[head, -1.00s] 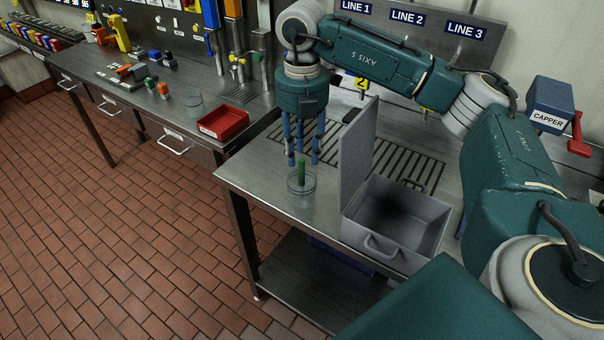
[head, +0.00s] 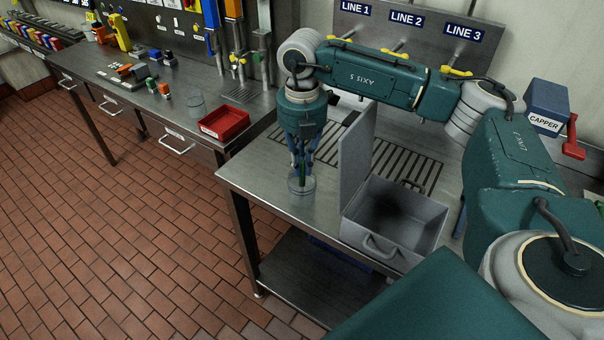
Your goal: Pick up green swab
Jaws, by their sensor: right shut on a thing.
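The green swab (head: 301,180) stands upright in a clear glass cup (head: 301,191) near the front left corner of the near metal table. My right gripper (head: 302,170) points straight down over the cup, with its blue fingers shut around the swab's upper part. Only a short length of green shows below and between the fingers; the swab's lower end is still inside the cup's outline. My left gripper is not in the head view.
An open grey metal box (head: 395,215) with its lid raised stands right of the cup, close to my right arm. A red tray (head: 224,122) and another clear cup (head: 196,104) are on the left bench. A blue capper (head: 547,108) stands at right.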

